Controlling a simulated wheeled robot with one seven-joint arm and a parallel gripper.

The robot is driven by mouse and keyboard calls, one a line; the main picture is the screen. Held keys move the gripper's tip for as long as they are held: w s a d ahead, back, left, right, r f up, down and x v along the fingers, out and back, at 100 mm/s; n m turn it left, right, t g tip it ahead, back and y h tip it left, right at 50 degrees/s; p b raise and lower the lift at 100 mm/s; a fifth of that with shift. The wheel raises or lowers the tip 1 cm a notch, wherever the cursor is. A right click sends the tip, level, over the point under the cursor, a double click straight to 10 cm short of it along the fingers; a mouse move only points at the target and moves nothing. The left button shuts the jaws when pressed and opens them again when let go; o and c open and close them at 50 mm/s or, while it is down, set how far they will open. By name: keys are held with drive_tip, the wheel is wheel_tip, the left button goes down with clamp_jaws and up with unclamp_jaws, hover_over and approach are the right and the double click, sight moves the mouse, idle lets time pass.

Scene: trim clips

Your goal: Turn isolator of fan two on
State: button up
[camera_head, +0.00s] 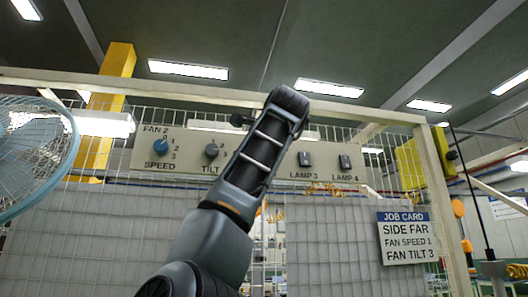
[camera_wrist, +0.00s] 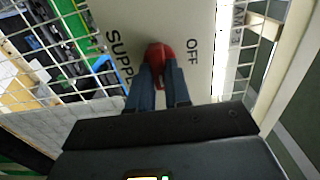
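In the wrist view, a red isolator knob (camera_wrist: 158,55) sits on a pale panel (camera_wrist: 190,15) lettered OFF and SUPPLY. My gripper (camera_wrist: 160,75) has its two dark blue fingers close on both sides of the knob and looks shut on it. The fingers hide part of the knob, and its exact pointing is hard to read. My arm covers the middle of this panel, hiding the red knob and my gripper there.
Switches for lamp 3 (camera_head: 305,159) and lamp 4 (camera_head: 345,162) are on the panel's right. A job card (camera_head: 405,238) reads side far, fan speed 1, fan tilt 3. A blue wire fan cage (camera_head: 35,150) stands at the left. A pale frame post (camera_head: 447,220) stands right.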

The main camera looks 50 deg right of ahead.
drive_tip(key=o, duration=0.4)
drive_tip(key=shift+o, duration=0.2)
drive_tip(key=b+v, duration=0.2)
drive_tip(key=v, duration=0.5)
drive_tip(key=shift+s+a+b, duration=0.2)
drive_tip(key=shift+s+b, duration=0.1)
drive_tip(key=shift+s, duration=0.05)
drive_tip(key=shift+f, duration=0.1)
